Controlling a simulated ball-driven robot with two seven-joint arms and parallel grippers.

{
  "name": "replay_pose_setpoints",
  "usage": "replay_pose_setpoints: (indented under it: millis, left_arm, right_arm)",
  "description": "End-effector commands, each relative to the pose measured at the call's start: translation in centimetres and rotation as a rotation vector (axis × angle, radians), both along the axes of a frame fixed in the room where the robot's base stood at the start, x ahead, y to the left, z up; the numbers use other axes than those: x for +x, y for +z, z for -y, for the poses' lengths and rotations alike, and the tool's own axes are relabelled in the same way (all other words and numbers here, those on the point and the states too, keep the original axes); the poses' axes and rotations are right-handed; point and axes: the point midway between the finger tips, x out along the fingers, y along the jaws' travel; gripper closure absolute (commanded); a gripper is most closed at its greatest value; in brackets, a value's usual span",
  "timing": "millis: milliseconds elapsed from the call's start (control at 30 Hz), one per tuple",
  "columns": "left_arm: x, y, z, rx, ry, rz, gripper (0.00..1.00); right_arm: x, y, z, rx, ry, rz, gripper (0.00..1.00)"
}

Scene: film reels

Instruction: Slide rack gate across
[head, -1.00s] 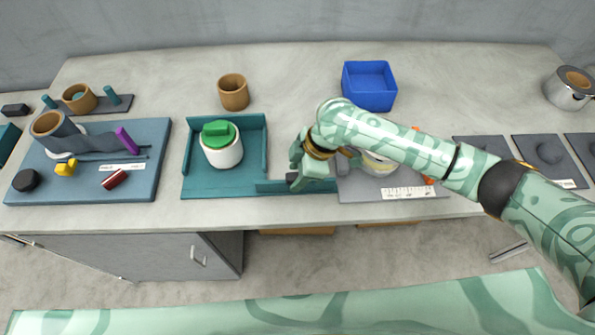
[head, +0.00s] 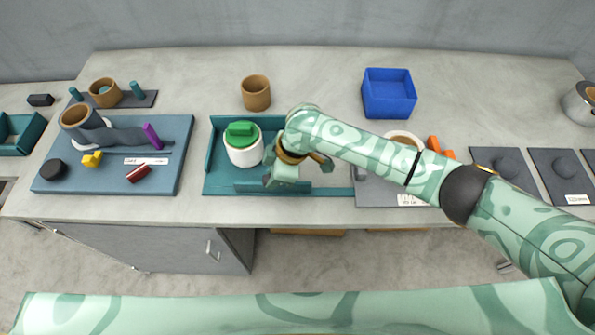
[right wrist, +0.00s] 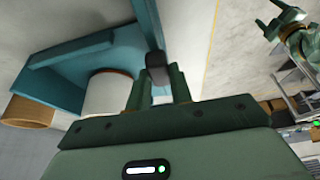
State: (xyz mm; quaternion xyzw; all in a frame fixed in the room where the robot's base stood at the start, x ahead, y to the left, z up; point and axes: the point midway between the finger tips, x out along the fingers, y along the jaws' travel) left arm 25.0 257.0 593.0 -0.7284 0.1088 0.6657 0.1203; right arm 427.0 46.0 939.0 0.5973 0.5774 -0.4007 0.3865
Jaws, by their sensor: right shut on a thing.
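The rack (head: 212,160) is a teal tray with raised walls, holding a white canister (head: 243,156) with a green lid (head: 241,133). The gate (head: 250,188) is a low teal bar along the rack's front edge, covering much of the front. My right gripper (head: 275,180) is at the gate and shut on its dark knob. The right wrist view shows the knob (right wrist: 157,68) between the fingers and the teal gate (right wrist: 147,20) beyond it. A mint-green gripper, seemingly my left one (right wrist: 284,24), shows small in that view; its jaws are unclear.
A brown cup (head: 256,92) and a blue bin (head: 388,95) stand behind. A blue-grey board (head: 170,175) with small items lies left of the rack. A grey mat (head: 375,190) lies right, partly hidden by my right arm.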

Motion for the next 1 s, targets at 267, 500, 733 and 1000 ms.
replay_pose_setpoints:
  millis: [267, 500, 733, 1000]
  left_arm:
    - [-0.1, -0.8, 0.4, -0.006, 0.002, -0.003, 0.37]
    - [-0.2, -1.2, 0.4, -0.006, 0.001, -0.005, 0.37]
    - [-0.2, -1.2, 0.4, -0.006, 0.001, -0.005, 0.37]
    - [-0.2, -1.2, 0.4, -0.006, 0.001, -0.005, 0.37]
  right_arm:
    - [0.2, -0.1, -6.1, 0.003, 0.002, 0.000, 1.00]
    - [0.3, -0.1, -8.1, 0.001, 0.000, 0.000, 1.00]
    - [0.3, 0.0, -8.4, 0.004, 0.000, 0.000, 1.00]
    - [0.3, 0.0, -8.4, 0.004, 0.001, 0.000, 0.56]
